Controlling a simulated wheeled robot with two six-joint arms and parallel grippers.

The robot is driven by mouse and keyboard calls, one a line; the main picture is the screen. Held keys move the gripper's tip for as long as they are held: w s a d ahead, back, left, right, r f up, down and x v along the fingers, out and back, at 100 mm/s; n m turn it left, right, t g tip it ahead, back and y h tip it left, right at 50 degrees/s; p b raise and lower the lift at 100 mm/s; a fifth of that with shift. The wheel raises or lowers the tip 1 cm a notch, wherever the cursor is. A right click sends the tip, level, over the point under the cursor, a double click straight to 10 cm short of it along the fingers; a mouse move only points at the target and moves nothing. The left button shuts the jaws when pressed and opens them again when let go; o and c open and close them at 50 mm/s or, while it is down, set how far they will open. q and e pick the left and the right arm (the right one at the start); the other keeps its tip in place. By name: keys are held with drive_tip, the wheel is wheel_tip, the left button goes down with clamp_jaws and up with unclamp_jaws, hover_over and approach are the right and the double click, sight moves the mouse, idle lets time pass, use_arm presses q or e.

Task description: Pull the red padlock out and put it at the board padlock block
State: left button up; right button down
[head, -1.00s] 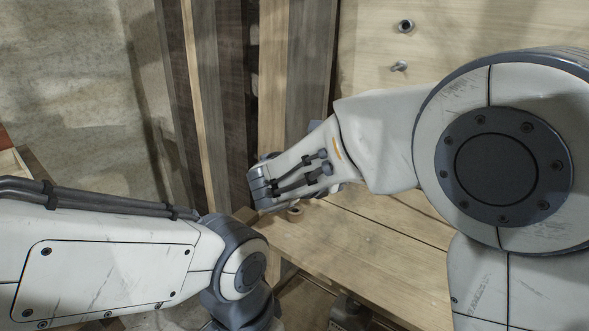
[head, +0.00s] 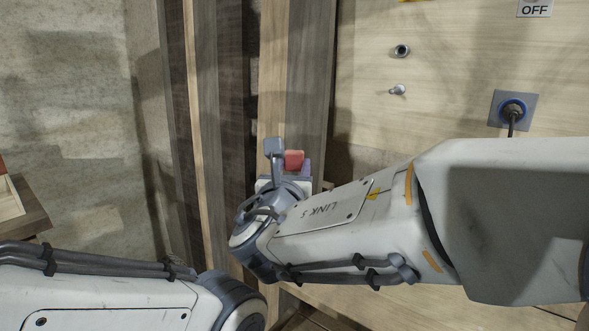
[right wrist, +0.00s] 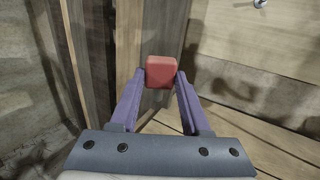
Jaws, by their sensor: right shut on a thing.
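The red padlock (head: 293,159) shows as a small red block at the tip of my right gripper (head: 290,168) in the head view. In the right wrist view the padlock (right wrist: 161,71) sits between the purple fingertips of my right gripper (right wrist: 161,84), which is shut on it. It is held up in front of the upright timber boards, and its shackle cannot be made out. My left arm comes in at the lower left of the head view, but its gripper is out of the picture. I cannot pick out the board padlock block.
Upright timber planks (head: 307,90) stand behind the right gripper. A pale wooden board (head: 440,60) at the right carries two metal fittings (head: 398,90), a blue-ringed socket with a cable (head: 513,110) and an OFF label (head: 535,9). A wooden bench top (head: 400,305) lies below.

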drive_tip(key=shift+f+b, duration=5.6)
drive_tip(key=shift+f, duration=0.3)
drive_tip(key=shift+f+b, duration=0.1)
drive_tip(key=shift+b, duration=0.3)
drive_tip(key=shift+f+b, duration=1.6)
drive_tip(key=shift+f, duration=0.05)
drive_tip(key=shift+c, duration=1.4)
unclamp_jaws()
drive_tip(key=shift+r, duration=0.1)
